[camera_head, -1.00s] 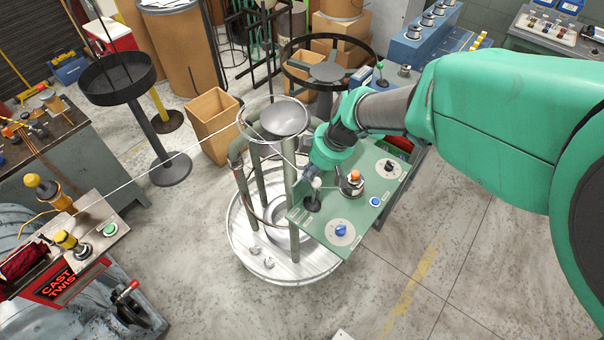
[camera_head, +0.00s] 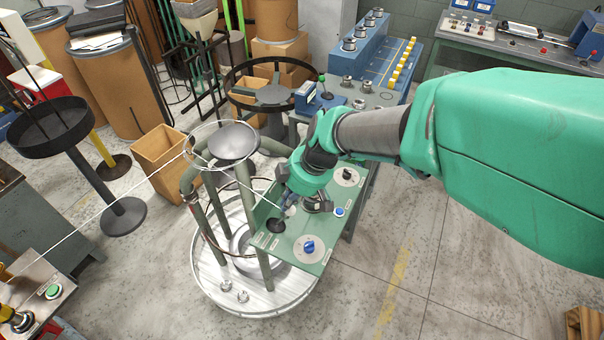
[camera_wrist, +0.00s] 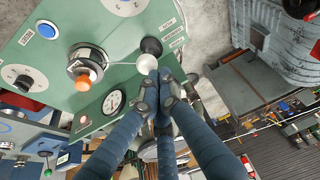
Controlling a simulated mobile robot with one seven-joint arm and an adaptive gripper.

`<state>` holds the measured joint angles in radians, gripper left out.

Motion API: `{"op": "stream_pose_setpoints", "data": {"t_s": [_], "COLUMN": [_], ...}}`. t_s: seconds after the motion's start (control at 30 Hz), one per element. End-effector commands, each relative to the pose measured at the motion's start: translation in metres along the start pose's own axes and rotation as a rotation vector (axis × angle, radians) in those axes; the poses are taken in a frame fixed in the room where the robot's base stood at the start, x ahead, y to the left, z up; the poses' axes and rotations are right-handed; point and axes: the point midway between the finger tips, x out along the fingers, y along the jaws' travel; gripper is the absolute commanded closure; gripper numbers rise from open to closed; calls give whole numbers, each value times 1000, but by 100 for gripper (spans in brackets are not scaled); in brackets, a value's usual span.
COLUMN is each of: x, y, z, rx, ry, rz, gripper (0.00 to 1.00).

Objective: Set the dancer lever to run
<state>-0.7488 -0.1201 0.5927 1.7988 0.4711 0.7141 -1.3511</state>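The green control panel (camera_head: 290,240) stands on the coiler's round metal base. A lever with a white ball knob (camera_head: 291,210) and a black boot (camera_head: 276,225) sits at the panel's left edge, leaning right in the head view. The wrist view shows the white knob (camera_wrist: 145,63) against the black boot (camera_wrist: 151,46). My gripper (camera_wrist: 158,78) has its fingertips close together, right against or just beside the white knob. Nothing shows clearly between the fingers. In the head view, my gripper (camera_head: 288,195) is above the lever and partly hides it.
A blue rotary knob (camera_head: 309,246) is on the panel's near part. The wire ring and dish (camera_head: 232,140) stand to the left.

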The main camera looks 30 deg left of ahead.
Motion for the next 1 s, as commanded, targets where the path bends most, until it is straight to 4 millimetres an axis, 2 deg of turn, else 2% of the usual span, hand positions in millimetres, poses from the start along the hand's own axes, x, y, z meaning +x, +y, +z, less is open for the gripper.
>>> {"op": "stream_pose_setpoints", "data": {"t_s": [0.03,0.2,0.37,0.53,0.77,1.0], "x": [13,14,13,8,-7,-39], "y": [-8,-8,-8,-9,-5,-6], "z": [13,13,9,-5,-36,-19], "rx": [6,6,5,3,-1,1], "ry": [-19,-19,-19,-16,-6,-1], "rz": [-23,-24,-24,-21,-7,1], "gripper": [100,100,100,100,100,100]}}
